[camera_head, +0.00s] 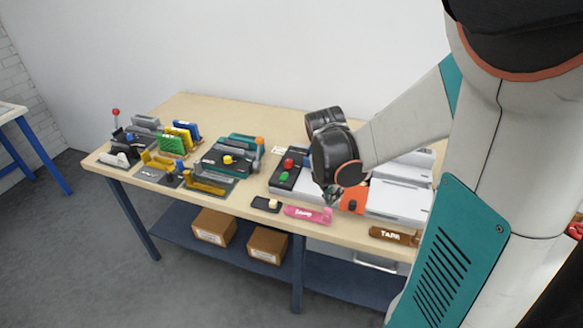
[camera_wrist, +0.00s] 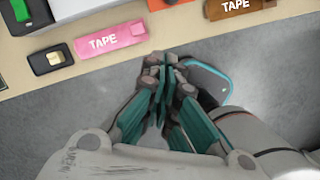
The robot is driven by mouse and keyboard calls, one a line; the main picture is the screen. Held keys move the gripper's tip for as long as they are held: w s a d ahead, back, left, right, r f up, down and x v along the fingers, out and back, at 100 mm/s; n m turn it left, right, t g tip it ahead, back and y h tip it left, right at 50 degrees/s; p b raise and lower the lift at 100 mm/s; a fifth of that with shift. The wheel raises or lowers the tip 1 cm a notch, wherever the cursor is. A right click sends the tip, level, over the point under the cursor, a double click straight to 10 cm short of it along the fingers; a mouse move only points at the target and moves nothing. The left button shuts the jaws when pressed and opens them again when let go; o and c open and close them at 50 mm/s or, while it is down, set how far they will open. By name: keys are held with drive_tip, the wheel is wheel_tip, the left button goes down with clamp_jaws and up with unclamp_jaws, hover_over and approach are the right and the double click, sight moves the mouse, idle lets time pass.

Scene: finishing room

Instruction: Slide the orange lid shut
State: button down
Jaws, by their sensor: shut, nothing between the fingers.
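The orange lid (camera_head: 354,200) lies at the front of a white unit (camera_head: 397,201), partly hidden behind my gripper in the head view. A small orange strip at the top edge of the wrist view (camera_wrist: 158,4) appears to be part of it. My gripper (camera_head: 333,197) is just left of the lid in the head view, pointing down. In the wrist view my gripper's fingers (camera_wrist: 168,62) are closed together and hold nothing. Most of the lid is out of the wrist view.
A pink tape block (camera_head: 308,215) and a brown tape block (camera_head: 394,235) lie along the table's front edge. A black switch box (camera_head: 266,204) sits left of the pink one. A panel with red and green knobs (camera_head: 287,172) is behind them. Several fixtures crowd the table's left half.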

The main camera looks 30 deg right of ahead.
sight(351, 188)
drive_tip(key=b+x, duration=0.4)
drive_tip(key=x, duration=0.6)
drive_tip(key=shift+s+d+f, duration=0.1)
drive_tip(key=shift+s+f, duration=0.05)
drive_tip(key=shift+f, duration=0.1)
drive_tip(key=d, duration=0.3)
drive_tip(key=shift+w+b, duration=0.3)
drive_tip(key=shift+w+d+r, duration=0.1)
drive_tip(key=shift+w+d, duration=0.05)
drive_tip(key=shift+d, duration=0.3)
drive_tip(key=w+d, duration=0.2)
drive_tip(key=d, duration=0.1)
drive_tip(key=w+d, duration=0.6)
drive_tip(key=shift+d, duration=0.15)
